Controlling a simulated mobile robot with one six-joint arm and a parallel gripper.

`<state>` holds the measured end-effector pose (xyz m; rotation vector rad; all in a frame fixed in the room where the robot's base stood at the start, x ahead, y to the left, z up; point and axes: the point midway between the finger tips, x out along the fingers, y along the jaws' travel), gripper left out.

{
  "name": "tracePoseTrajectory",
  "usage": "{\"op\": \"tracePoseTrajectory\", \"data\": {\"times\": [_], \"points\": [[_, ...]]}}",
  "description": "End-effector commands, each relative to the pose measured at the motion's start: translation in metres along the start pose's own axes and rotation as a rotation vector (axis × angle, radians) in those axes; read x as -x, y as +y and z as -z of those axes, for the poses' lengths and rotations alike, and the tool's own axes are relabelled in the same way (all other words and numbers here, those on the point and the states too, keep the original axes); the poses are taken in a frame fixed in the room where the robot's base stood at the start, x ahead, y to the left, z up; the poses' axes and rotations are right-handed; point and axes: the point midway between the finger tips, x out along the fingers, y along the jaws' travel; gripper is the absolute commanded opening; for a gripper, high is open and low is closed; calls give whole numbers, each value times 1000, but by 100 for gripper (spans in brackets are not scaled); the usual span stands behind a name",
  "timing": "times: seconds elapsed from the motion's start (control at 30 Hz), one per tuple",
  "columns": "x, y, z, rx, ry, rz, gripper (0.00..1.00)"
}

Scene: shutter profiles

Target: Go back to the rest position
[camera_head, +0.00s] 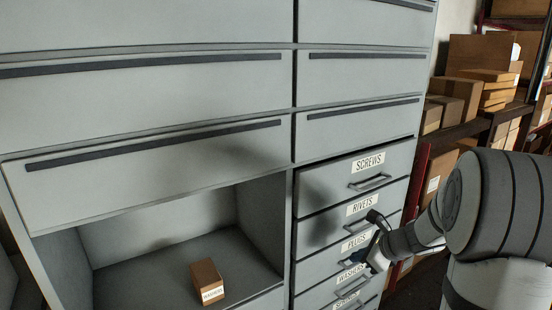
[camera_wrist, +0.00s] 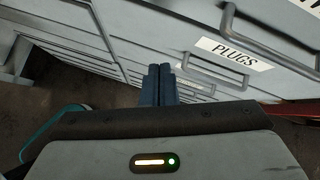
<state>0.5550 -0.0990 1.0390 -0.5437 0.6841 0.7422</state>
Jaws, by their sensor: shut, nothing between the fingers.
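My gripper (camera_wrist: 158,75) is shut and empty in the wrist view, its two dark blue fingers pressed together. Its fingertips are close to the drawer fronts, beside the PLUGS drawer (camera_wrist: 230,75). In the head view my arm comes in from the right and my gripper (camera_head: 366,258) is in front of the PLUGS (camera_head: 340,252) and WASHERS (camera_head: 332,283) drawers. The arm partly covers these two drawers. I cannot tell whether the fingertips touch a drawer.
The grey cabinet (camera_head: 150,110) fills the left and middle. An open compartment (camera_head: 140,280) holds a small labelled cardboard box (camera_head: 207,280). The SCREWS drawer (camera_head: 330,180) and RIVETS drawer (camera_head: 320,230) are above my gripper. Shelves with cardboard boxes (camera_head: 455,95) stand behind at the right.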

Motion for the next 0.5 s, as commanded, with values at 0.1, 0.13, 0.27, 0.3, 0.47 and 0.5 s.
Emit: {"op": "tracePoseTrajectory", "data": {"times": [0.1,0.13,0.27,0.3,0.47,0.5], "points": [[22,57,-35,395,45,-101,0],[28,71,-40,495,57,-128,0],[55,127,-52,923,108,-243,0],[64,143,-53,1052,125,-280,0],[100,196,-44,1553,193,-424,0],[108,205,-40,1663,211,-458,0]]}}
